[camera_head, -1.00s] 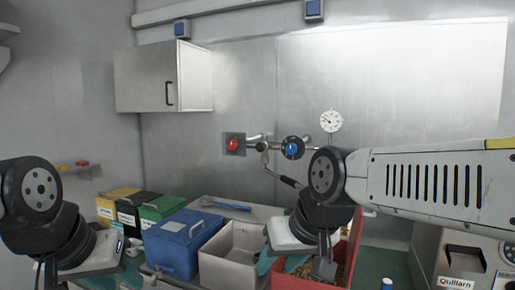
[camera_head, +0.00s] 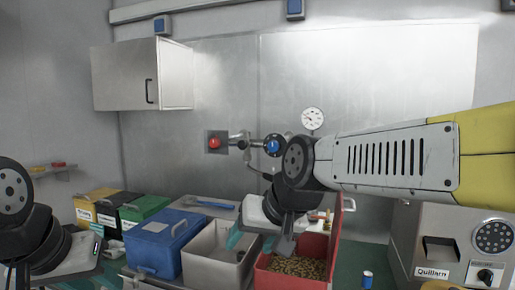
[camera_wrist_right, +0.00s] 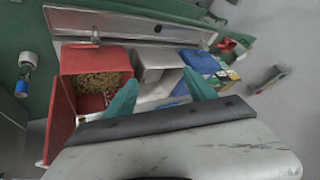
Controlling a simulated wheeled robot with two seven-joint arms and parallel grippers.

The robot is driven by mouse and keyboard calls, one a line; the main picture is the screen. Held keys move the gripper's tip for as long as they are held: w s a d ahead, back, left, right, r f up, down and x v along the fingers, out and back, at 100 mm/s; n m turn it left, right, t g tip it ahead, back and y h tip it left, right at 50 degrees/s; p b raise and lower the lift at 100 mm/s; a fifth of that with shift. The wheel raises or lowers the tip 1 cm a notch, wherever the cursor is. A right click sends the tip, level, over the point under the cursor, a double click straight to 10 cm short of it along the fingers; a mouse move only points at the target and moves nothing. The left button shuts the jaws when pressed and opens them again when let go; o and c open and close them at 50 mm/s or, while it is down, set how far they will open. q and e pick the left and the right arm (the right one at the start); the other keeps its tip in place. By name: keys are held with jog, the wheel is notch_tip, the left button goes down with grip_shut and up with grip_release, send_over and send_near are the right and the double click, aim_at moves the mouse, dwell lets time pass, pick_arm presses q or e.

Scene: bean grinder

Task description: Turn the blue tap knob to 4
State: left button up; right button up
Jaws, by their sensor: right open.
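The blue tap knob (camera_head: 273,146) sits on a dark round dial on the back wall, at the right end of the tap pipe. Its dial numbers are too small to read. The right wrist partly covers the dial's right side. My right gripper (camera_head: 252,242) is open, well below the knob and apart from it. Its teal fingers point down over the grey and red bins; the right wrist view shows them spread and empty (camera_wrist_right: 160,92). My left gripper (camera_head: 75,258) is low at the left, far from the knob; its finger gap is not clear.
A red knob (camera_head: 214,142) sits on the wall left of the blue one. A spout hangs between them, and a gauge (camera_head: 313,118) is to the right. Below are a blue box (camera_head: 160,245), a grey bin (camera_head: 205,262) and a red bin (camera_head: 330,250) of beans. A grinder (camera_head: 450,240) stands right.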

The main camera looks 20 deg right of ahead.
jog(key=w+r+m+t, duration=0.2)
jog(key=w+r+m, duration=0.25)
jog(key=w, duration=0.35)
jog(key=w+r+m+t, duration=0.3)
jog(key=w+m, duration=0.3)
jog(key=w, duration=0.3)
jog(key=m+t+h, duration=0.3)
jog(key=m+h, duration=1)
jog(key=m, duration=1.5)
send_near(272, 146)
jog(key=x, duration=0.3)
jog(key=shift+w+d, duration=0.25)
jog(key=shift+d, duration=0.05)
jog(key=x, duration=0.7)
jog(key=shift+c, duration=0.2)
